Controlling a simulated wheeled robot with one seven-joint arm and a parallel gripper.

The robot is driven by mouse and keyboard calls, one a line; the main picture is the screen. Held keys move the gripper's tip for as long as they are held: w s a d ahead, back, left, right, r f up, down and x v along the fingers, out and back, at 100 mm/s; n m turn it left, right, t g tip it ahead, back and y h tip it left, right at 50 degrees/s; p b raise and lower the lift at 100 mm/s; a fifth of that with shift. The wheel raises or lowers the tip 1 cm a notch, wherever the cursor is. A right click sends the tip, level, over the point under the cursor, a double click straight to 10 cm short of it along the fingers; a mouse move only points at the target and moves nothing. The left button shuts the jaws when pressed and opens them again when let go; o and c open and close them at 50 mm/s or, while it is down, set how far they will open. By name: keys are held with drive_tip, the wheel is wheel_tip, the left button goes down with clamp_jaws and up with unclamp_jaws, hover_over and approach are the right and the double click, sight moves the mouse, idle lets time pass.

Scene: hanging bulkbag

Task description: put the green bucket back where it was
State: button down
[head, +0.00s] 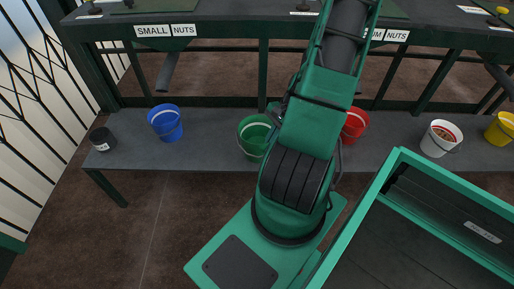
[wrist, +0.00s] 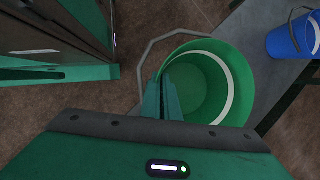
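The green bucket (head: 253,138) shows at the bench in the head view, partly hidden behind my arm. It is empty, and its pale inner band shows in the wrist view (wrist: 215,85). Its grey handle hangs out to the left side there. My gripper (wrist: 163,98) is at the bucket's left rim in the wrist view, with one finger outside and one inside. The fingers are close together on the rim wall. The head view hides my fingertips behind my arm. I cannot tell whether the bucket's base touches the bench.
On the grey bench (head: 210,128) stand a black pot (head: 102,140), a blue bucket (head: 166,124), a red bucket (head: 354,125), a white bucket (head: 437,139) with contents and a yellow bucket (head: 501,129). Chutes hang above the bench. Bench surface is free between the blue and green buckets.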

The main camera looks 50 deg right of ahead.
drive_tip(key=w+d+f, duration=0.7)
drive_tip(key=d+f, duration=0.2)
drive_tip(key=f, duration=0.2)
drive_tip(key=shift+w, duration=0.2)
drive_tip(key=c, duration=2.1)
unclamp_jaws()
drive_tip(key=shift+o, duration=0.4)
